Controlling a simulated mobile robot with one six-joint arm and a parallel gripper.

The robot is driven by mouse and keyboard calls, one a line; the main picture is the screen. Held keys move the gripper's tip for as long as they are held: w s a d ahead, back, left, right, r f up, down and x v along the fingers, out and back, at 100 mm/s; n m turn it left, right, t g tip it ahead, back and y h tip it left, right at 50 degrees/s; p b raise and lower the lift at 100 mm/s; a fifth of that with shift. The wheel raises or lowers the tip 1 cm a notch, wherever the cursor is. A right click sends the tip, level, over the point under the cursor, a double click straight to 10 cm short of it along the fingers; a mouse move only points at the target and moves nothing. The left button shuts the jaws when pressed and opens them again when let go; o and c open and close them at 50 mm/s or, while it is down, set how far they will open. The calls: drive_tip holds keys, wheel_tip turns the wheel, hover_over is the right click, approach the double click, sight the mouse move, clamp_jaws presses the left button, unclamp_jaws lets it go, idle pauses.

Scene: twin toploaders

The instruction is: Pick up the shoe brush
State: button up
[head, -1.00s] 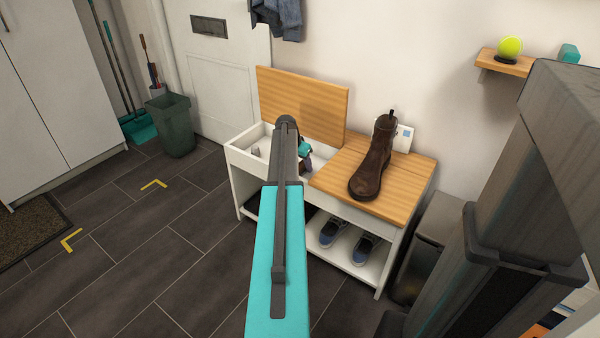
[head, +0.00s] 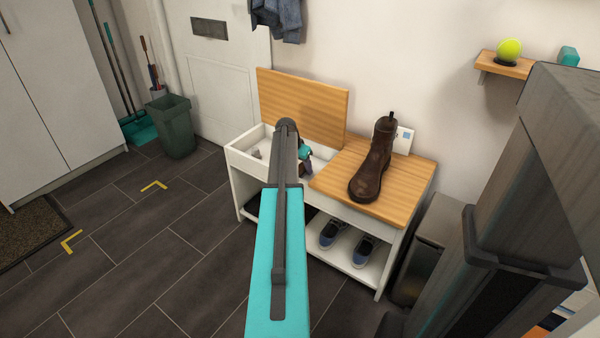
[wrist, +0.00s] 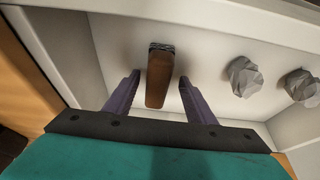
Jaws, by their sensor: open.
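The shoe brush (wrist: 159,88) has a brown wooden body and a dark bristle end at the top in the wrist view. It lies inside the white bin of the bench (head: 238,160). My gripper (wrist: 159,77) is open, its two purple fingers on either side of the brush, with a visible gap on both sides. In the head view my gripper (head: 305,160) is partly hidden behind my arm, over the open bin; I cannot make out the brush there.
Crumpled grey lumps (wrist: 243,77) lie in the bin to the right of the brush. The raised wooden lid (head: 305,105) stands behind the bin. A brown boot (head: 374,165) stands on the closed wooden seat (head: 405,200). Blue shoes (head: 330,234) sit on the shelf below.

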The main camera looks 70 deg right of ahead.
sight(301, 164)
drive_tip(key=shift+f, duration=0.1)
drive_tip(key=shift+c, duration=0.3)
drive_tip(key=c, duration=1.1)
wheel_tip(301, 164, up, 10)
drive_tip(key=shift+r+p, duration=0.25)
drive_tip(key=shift+p, duration=1)
